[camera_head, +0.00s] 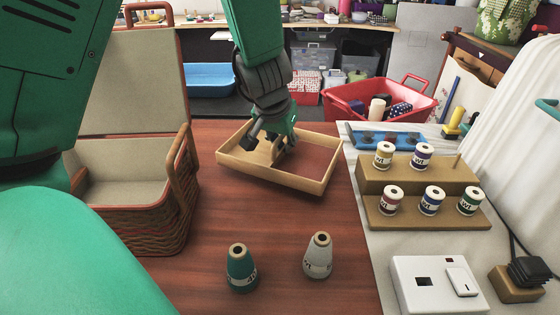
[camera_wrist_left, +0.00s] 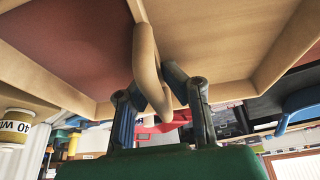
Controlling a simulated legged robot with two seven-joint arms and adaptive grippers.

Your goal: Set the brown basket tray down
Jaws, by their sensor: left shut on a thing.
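The brown tray (camera_head: 262,174) is a shallow light-wood box with a raised middle handle. It is over the red-brown table (camera_head: 215,262), to the right of the wicker basket (camera_head: 165,215), and looks slightly tilted. I cannot tell whether any edge touches the table. My left gripper (camera_head: 275,148) reaches down into the tray and is shut on its handle. In the left wrist view the fingers (camera_wrist_left: 160,98) close around the curved handle (camera_wrist_left: 148,65), with the tray (camera_wrist_left: 215,40) filling the upper part. My right gripper is not in view.
Two thread cones, green (camera_head: 241,270) and white (camera_head: 318,257), stand at the table front. A tan rack (camera_head: 420,172) with several spools is at right, near a white box (camera_head: 437,285). A red bin (camera_head: 385,98) is behind. The table between tray and cones is clear.

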